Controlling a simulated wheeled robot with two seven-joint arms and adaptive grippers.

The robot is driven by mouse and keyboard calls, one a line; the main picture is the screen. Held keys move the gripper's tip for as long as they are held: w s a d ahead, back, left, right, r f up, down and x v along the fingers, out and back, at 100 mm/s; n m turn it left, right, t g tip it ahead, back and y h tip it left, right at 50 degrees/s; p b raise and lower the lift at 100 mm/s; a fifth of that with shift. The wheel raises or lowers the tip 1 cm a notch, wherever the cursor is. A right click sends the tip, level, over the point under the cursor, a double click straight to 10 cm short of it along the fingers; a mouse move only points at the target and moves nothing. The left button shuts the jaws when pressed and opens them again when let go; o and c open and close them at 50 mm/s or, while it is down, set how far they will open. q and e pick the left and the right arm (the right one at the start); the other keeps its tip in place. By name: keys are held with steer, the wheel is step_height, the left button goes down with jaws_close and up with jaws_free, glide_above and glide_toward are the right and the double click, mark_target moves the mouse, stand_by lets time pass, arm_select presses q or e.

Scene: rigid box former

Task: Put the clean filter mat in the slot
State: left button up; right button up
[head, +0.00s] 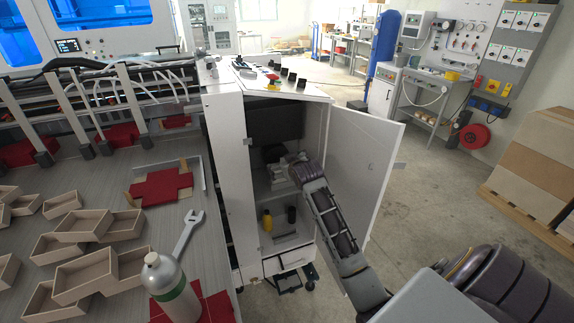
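A white cabinet (222,150) stands open, its door (368,160) swung out to the right. My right arm comes in from the lower right and reaches into the cabinet. My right gripper (274,164) is inside, partly hidden by its own wrist and too small to tell open from shut. A dark panel or opening (276,122) shows in the upper part of the cabinet, above the gripper; I cannot tell whether it is the slot or a mat. No filter mat can be clearly made out. My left gripper is not in view.
A yellow bottle (267,221) and a dark cylinder (291,215) stand on the cabinet's lower shelf. On the left worktop are cardboard trays (85,225), a wrench (187,233) and a white-green bottle (172,290).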

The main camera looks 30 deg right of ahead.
steer(key=shift+s+a+r, duration=0.1)
steer(key=shift+s+r, duration=0.05)
steer(key=shift+s, duration=0.2)
stand_by(0.6)
